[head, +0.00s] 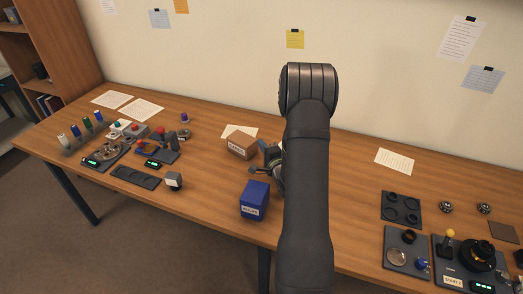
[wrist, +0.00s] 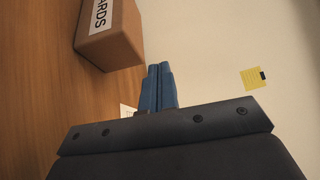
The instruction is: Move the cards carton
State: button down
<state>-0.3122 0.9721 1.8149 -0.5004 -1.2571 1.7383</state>
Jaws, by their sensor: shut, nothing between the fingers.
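The cards carton (head: 242,146) is a brown box with a white label, standing on the table near the middle, towards the back. In the wrist view the carton (wrist: 112,35) is at the upper left, with "ARDS" readable on its label. My gripper (head: 262,165) is just to the right and front of the carton in the head view, partly hidden by my arm. In the wrist view its blue fingers (wrist: 159,72) are together and empty. They appear apart from the carton, beside it.
A blue labelled box (head: 255,200) stands in front of the carton. A white paper (head: 240,131) lies behind the carton. Trays and small parts fill the left, including a white-topped block (head: 174,180). Dark trays (head: 401,208) and lens parts stand at the right. Bare table lies left of the blue box.

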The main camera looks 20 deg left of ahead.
aim_at(245, 146)
jog(key=w+a+r+t+h, duration=0.1)
jog(key=w+a+r, duration=0.1)
jog(key=w+a+r+m+t, duration=0.1)
jog(key=w+a+r+t, duration=0.1)
jog(key=w+a+r+t+h, duration=0.1)
jog(key=w+a+r, duration=0.1)
jog(key=r, duration=0.1)
jog(key=shift+w+m+t+h, duration=0.3)
jog(key=shift+m+t, duration=0.1)
jog(key=w+a+m+t+h, duration=0.1)
jog(key=a+m+t+h, duration=0.3)
jog(key=a+m+h, duration=0.55)
jog(key=s+a+f+m+g+h, duration=0.1)
jog(key=s+a+f+g+h, duration=0.3)
jog(key=s+a+f+h, duration=0.3)
jog(key=w+d+r, duration=0.1)
jog(key=w+d, duration=0.1)
jog(key=d, duration=1.8)
jog(key=shift+y, duration=0.35)
notch_tip(245, 146, down, 4)
jog(key=shift+a+f, duration=0.15)
jog(key=shift+f, duration=0.05)
jog(key=shift+a+f, duration=0.15)
jog(key=shift+a, duration=0.35)
